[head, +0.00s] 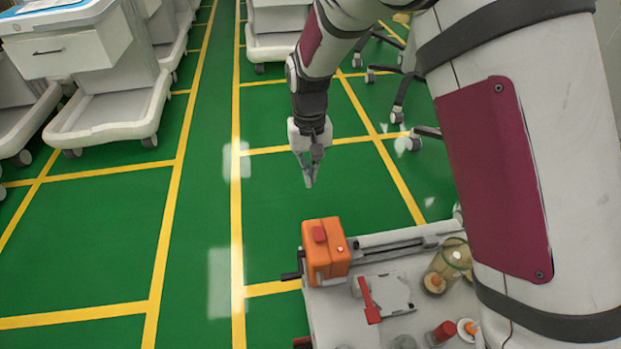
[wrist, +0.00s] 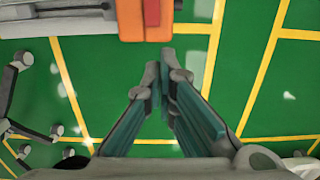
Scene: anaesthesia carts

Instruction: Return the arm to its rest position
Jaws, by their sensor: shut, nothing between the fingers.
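My gripper (head: 308,183) hangs at the end of my arm in the head view, pointing down over the green floor. Its fingers are together and hold nothing. In the wrist view my gripper (wrist: 160,80) shows its two fingers meeting at the tips, with only floor around them. It is apart from the cart below it in the head view. My arm reaches from the right side of the head view, bent, and hides part of the cart and floor.
A cart top (head: 395,325) at the bottom right bears an orange box (head: 326,252), a red-handled device (head: 385,295), a jar (head: 449,262) and small bottles. White carts (head: 110,100) stand at the upper left. Dark chair legs (head: 400,105) lie behind my arm. The green floor (head: 100,230) at left is clear.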

